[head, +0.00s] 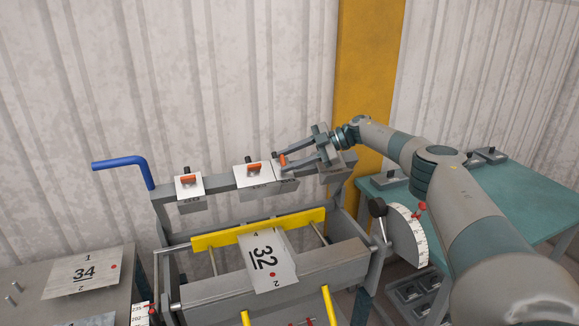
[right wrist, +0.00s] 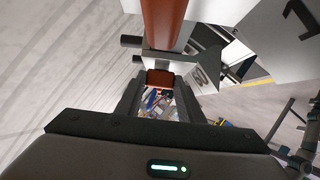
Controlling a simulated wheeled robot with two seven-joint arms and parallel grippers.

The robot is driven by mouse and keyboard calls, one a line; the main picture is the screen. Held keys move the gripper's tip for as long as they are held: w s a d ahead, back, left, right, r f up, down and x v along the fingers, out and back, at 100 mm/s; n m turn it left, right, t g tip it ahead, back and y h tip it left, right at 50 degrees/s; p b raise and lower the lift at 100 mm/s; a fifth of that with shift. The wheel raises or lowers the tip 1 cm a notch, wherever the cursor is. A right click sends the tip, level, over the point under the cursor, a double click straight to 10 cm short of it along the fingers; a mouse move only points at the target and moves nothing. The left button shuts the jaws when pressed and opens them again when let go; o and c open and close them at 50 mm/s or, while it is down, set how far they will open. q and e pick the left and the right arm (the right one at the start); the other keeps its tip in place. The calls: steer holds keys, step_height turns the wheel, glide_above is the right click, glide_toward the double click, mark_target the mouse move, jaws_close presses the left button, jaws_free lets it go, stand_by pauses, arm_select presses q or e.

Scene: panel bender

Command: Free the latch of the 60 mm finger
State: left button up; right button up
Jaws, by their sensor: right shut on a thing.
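Three pale finger plates hang on the grey top beam (head: 222,184) in the head view: a left one (head: 184,196), a middle one (head: 243,178) and a right one (head: 288,173). Each carries an orange latch with a dark knob. My right gripper (head: 283,162) reaches in from the right and is shut on the orange latch of the right plate. In the right wrist view, a reddish-brown piece (right wrist: 160,79) sits between my fingertips. A larger reddish-brown bar (right wrist: 166,22) stands beyond it. My left gripper is not seen.
A blue handle (head: 122,163) sticks out left of the beam. A white dial (head: 408,235) stands at right, near a teal table (head: 530,205). A plate marked 34 (head: 84,271) lies left.

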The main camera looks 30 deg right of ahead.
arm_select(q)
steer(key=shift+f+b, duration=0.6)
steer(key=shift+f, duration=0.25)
arm_select(e)
steer(key=shift+w+r+n+g, duration=0.1)
steer(key=shift+n+g, duration=0.3)
steer(key=shift+g, duration=0.1)
steer(key=o, duration=1.1)
steer(key=shift+c, duration=0.2)
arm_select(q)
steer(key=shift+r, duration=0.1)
arm_select(e)
steer(key=shift+r, duration=0.1)
